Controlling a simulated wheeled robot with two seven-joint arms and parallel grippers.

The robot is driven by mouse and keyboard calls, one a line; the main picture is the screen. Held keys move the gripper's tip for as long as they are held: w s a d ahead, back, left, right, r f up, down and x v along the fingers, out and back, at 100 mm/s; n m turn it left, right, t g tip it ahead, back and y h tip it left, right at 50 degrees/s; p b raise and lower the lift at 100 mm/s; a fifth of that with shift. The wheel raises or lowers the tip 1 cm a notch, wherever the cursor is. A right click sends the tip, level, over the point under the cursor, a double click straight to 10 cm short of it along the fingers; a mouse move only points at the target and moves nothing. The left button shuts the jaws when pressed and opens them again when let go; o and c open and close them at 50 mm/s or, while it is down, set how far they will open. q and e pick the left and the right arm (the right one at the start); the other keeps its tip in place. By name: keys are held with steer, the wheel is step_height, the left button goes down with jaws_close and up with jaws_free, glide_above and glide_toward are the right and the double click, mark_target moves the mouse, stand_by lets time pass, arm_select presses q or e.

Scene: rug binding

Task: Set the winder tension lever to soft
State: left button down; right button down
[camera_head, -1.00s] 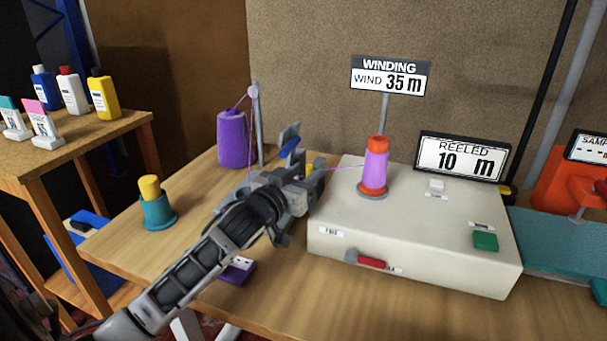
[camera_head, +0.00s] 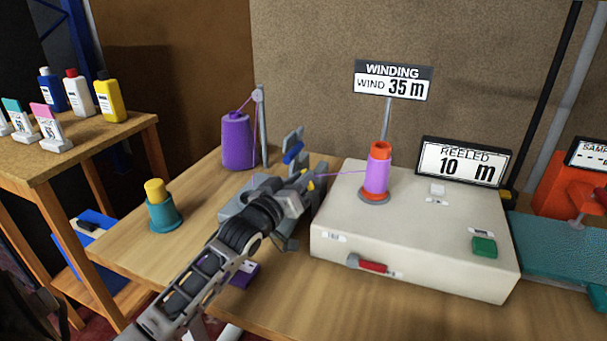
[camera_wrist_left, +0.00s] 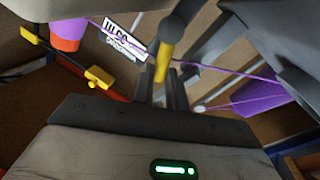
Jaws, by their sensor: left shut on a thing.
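The tension lever's yellow grip (camera_wrist_left: 163,62) is at the end of a dark arm in the left wrist view, between the tips of my left gripper (camera_wrist_left: 166,92). The gripper is shut on it. In the head view, my left gripper (camera_head: 308,188) is just left of the cream winder (camera_head: 415,235), and a little of the yellow grip shows there. My gripper and wrist hide most of the tension unit; a blue part (camera_head: 293,153) shows behind. Soft markings cannot be read. My right gripper is not in view.
Purple yarn runs from the supply cone (camera_head: 237,140) past my gripper to the winding cone (camera_head: 377,172). A red-handled lever (camera_head: 372,266) is on the winder's front. A teal pot (camera_head: 164,215) stands left of my arm. The display (camera_head: 463,160) reads 10 m.

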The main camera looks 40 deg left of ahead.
arm_select(q)
steer(key=shift+s+a+f+n+p, duration=0.1)
steer(key=shift+a+n+p, duration=0.1)
steer(key=shift+n, duration=0.4)
steer(key=shift+a+f+n+p, duration=0.1)
steer(key=shift+a+n+p, duration=0.1)
steer(key=shift+n, duration=0.4)
steer(key=shift+a+f+n, duration=0.1)
steer(key=shift+f+n, duration=0.05)
steer(key=shift+n, duration=0.15)
steer(key=c, duration=1.4)
jaws_free()
